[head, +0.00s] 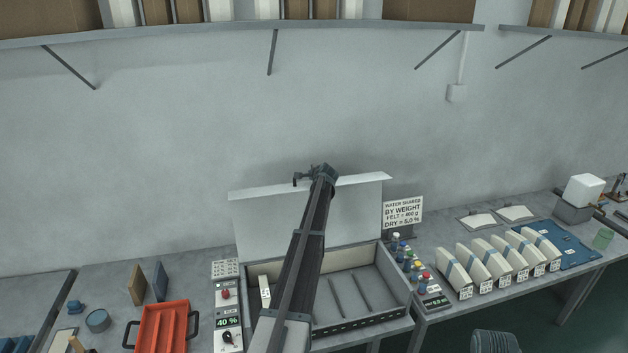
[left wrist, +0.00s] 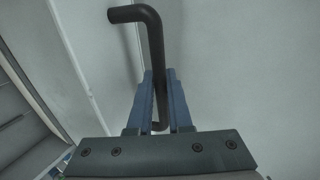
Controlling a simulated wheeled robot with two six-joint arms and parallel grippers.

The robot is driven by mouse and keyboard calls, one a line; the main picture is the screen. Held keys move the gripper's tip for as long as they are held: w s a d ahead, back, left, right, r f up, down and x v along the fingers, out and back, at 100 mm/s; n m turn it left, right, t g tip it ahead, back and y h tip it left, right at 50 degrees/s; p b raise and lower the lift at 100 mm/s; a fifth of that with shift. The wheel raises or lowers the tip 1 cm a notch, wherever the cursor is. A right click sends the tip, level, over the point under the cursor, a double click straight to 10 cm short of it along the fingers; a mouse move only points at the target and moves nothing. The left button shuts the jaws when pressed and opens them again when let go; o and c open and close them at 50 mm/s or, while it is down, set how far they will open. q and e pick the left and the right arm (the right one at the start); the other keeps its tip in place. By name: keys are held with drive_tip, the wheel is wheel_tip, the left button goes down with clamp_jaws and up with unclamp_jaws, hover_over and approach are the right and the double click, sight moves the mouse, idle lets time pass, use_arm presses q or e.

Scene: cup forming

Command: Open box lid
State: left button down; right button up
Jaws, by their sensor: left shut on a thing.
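The box (head: 362,324) stands on the bench with its interior exposed. Its pale lid (head: 354,216) is raised and stands roughly upright at the back of the box, with a lip along its top edge. My left gripper (head: 302,179) is at the lid's top edge, its arm crossing over the box. In the left wrist view my left gripper (left wrist: 159,85) has its blue fingers shut on a black bent handle (left wrist: 152,45). The pale lid surface (left wrist: 225,60) lies behind it. The arm hides part of the lid and box interior. My right gripper is not in view.
A control panel (head: 226,322) reading 40 % stands left of the box. A red tray (head: 163,325) is farther left. Bottles, a sign (head: 402,215) and several cream blocks (head: 497,263) sit at right. A shelf (head: 240,32) runs above.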

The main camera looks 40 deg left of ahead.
use_arm(q)
drive_tip(key=shift+w+a, duration=0.1)
idle(0.3)
drive_tip(key=c, duration=0.9)
unclamp_jaws()
drive_tip(key=shift+o, duration=0.2)
drive_tip(key=shift+s+d+r, duration=0.25)
drive_tip(key=shift+s+d, duration=0.05)
drive_tip(key=p+v, duration=0.2)
drive_tip(key=v, duration=0.3)
drive_tip(key=shift+s+d+p, duration=0.1)
drive_tip(key=shift+s+p, duration=0.1)
drive_tip(key=shift+p, duration=0.15)
drive_tip(key=s+d, duration=0.7)
drive_tip(key=d, duration=0.1)
drive_tip(key=shift+f, duration=0.25)
drive_tip(key=shift+d, duration=0.15)
